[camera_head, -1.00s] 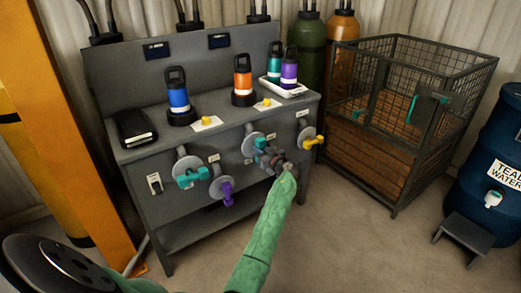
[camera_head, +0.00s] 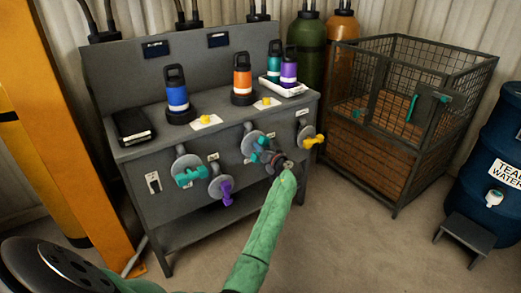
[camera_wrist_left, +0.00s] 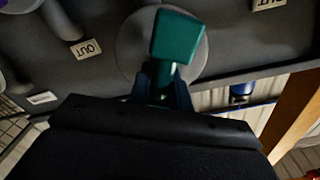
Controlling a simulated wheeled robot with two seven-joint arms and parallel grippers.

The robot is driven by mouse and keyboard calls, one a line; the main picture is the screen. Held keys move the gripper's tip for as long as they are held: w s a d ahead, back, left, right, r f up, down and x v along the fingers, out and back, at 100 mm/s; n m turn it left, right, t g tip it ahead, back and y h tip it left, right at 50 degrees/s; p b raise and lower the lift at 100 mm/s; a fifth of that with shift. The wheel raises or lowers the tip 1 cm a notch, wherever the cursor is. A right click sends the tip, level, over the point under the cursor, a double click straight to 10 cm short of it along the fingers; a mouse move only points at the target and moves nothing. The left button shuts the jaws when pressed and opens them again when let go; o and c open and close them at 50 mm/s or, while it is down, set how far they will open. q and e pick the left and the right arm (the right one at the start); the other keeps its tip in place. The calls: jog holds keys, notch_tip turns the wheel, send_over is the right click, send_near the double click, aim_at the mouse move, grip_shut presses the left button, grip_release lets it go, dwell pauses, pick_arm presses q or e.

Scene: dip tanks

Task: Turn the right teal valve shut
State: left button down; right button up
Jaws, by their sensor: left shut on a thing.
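The right teal valve (camera_head: 257,154) is on the grey bench's front panel, with a round grey plate behind it. My left gripper (camera_head: 264,158) reaches it from the front, at the end of a green-sleeved arm, and partly hides its handle. In the left wrist view the teal handle (camera_wrist_left: 178,38) rises from between the jaws of my left gripper (camera_wrist_left: 162,88), which are shut on its lower part. A second teal valve (camera_head: 188,176) sits farther left on the panel, untouched. My right gripper is out of view.
A purple valve (camera_head: 225,189) is low on the panel to the left, and a yellow valve (camera_head: 312,141) close by on the right. Bottles stand on the bench top (camera_head: 222,112). A wire-sided crate (camera_head: 385,165) stands to the right. The floor in front is clear.

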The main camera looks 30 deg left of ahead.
pick_arm(q)
jog(key=m, duration=0.2)
jog(key=shift+w+m, duration=0.1)
jog(key=shift+m, duration=0.3)
jog(key=shift+m+p, duration=0.45)
jog(key=shift+m, duration=0.45)
jog(key=m+p, duration=0.1)
jog(key=m, duration=0.2)
jog(key=shift+w+d+f+m+p, duration=0.1)
jog(key=shift+w+m+p, duration=0.05)
jog(key=shift+m+p, duration=0.2)
jog(key=m+p, duration=0.1)
jog(key=m, duration=0.2)
jog(key=shift+f+p, duration=0.15)
jog(key=shift+p, duration=0.25)
jog(key=shift+f+m, duration=0.1)
jog(key=shift+m, duration=0.35)
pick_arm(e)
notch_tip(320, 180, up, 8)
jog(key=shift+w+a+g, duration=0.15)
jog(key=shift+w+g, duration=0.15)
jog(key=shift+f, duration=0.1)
pick_arm(q)
jog(key=c, duration=1.3)
grip_release()
jog(key=shift+f, duration=0.1)
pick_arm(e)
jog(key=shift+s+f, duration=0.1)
